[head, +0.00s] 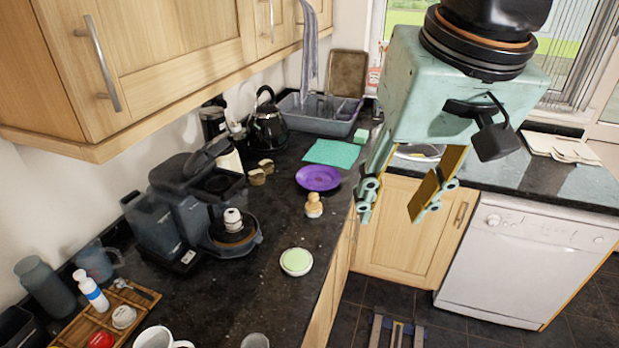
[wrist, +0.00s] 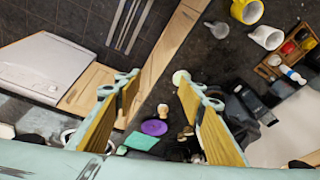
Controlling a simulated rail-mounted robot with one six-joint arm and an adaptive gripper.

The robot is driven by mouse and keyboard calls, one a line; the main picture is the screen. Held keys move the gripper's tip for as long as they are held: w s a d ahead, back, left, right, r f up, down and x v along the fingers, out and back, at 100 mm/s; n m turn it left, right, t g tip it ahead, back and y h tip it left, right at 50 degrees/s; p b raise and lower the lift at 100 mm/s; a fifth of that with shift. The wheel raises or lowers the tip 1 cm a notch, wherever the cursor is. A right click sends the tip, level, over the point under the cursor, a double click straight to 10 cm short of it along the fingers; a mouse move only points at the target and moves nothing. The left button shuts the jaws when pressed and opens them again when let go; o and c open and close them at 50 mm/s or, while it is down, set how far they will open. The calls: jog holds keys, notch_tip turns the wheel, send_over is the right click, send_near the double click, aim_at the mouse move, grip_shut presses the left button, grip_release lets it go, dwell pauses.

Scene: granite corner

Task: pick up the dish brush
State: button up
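The dish brush (head: 314,206), with a pale wooden knob and short round head, stands on the dark granite counter (head: 235,300) near its front edge. It also shows small in the wrist view (wrist: 163,110), lower middle, between the fingers as seen there. My gripper (head: 391,208) is open and empty, high in the air to the right of the brush and apart from it. In the wrist view its two fingers (wrist: 157,80) are spread wide with tan inner pads. Nothing hides the brush in either view.
A purple plate (head: 318,178) and teal cloth (head: 331,152) lie behind the brush. A pale green-topped dish (head: 296,262) sits in front. A coffee machine (head: 190,210) stands left, under wall cabinets (head: 150,50). A dishwasher (head: 525,255) is at right.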

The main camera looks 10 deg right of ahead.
jog(key=w+r+m+g+p, duration=0.1)
jog(key=w+m+p, duration=0.15)
jog(key=w, duration=1.05)
jog(key=m+g+p, duration=0.2)
jog(key=m+p, duration=0.4)
jog(key=m, duration=0.5)
send_over(312, 194)
notch_tip(312, 194, down, 21)
jog(key=shift+s+d, duration=0.1)
jog(key=shift+f, duration=4.25)
jog(key=shift+f, duration=2.6)
